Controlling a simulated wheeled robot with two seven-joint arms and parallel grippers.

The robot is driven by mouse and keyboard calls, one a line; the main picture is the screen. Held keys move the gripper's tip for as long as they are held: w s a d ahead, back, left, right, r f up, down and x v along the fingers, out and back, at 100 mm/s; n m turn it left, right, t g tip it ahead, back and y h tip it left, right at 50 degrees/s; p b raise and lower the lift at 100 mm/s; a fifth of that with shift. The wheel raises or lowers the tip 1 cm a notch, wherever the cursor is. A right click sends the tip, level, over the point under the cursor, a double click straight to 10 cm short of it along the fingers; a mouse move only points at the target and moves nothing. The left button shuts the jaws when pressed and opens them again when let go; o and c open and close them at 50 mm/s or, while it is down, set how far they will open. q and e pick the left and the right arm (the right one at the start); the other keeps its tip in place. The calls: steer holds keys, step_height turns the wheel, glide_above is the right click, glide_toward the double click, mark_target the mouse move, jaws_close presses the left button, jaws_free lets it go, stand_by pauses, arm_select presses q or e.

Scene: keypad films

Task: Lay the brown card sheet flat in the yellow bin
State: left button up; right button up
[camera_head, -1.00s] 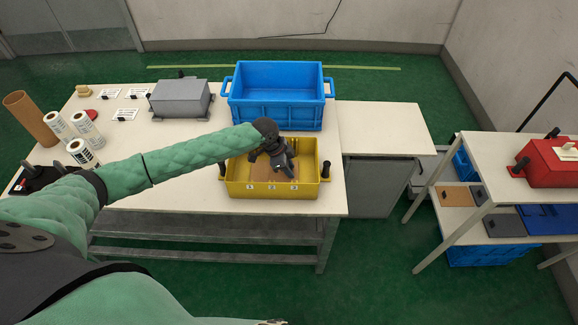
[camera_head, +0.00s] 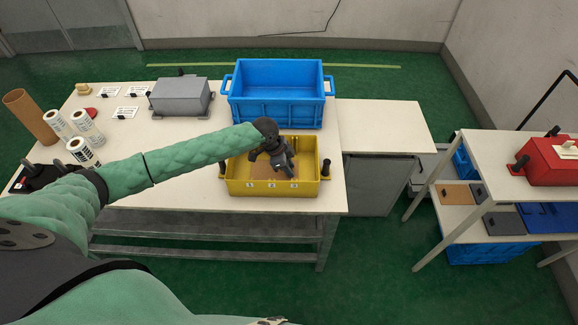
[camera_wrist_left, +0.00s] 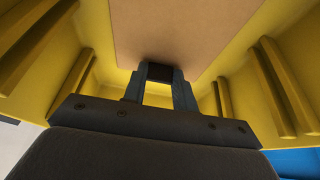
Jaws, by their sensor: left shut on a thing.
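The yellow bin (camera_head: 315,187) stands on the front right part of the white table, with numbers on its front wall. My left gripper (camera_head: 281,163) reaches down into it from above. The brown card sheet (camera_head: 262,168) is inside the bin, partly hidden by my gripper and the front wall. In the left wrist view the sheet (camera_wrist_left: 185,30) spreads out beyond my fingers (camera_wrist_left: 160,85), between the bin's ribbed walls. The fingers are shut on a small dark grip at the sheet's edge. I cannot tell whether the sheet touches the bin floor. My right gripper is not in view.
A blue crate (camera_head: 277,112) stands right behind the bin. A grey box (camera_head: 180,97), label rolls (camera_head: 85,152) and a brown tube (camera_head: 28,115) are on the table's left. A side table (camera_head: 385,125) is bare. A rack at right holds a red box (camera_head: 548,165).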

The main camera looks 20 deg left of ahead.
arm_select(q)
steer(key=o, duration=0.9)
steer(key=shift+o, duration=0.5)
steer(key=shift+r, duration=0.15)
steer(key=shift+b+v, duration=0.55)
steer(key=shift+v, duration=0.4)
steer(key=shift+b+v, duration=0.7)
steer(key=shift+v, duration=2.05)
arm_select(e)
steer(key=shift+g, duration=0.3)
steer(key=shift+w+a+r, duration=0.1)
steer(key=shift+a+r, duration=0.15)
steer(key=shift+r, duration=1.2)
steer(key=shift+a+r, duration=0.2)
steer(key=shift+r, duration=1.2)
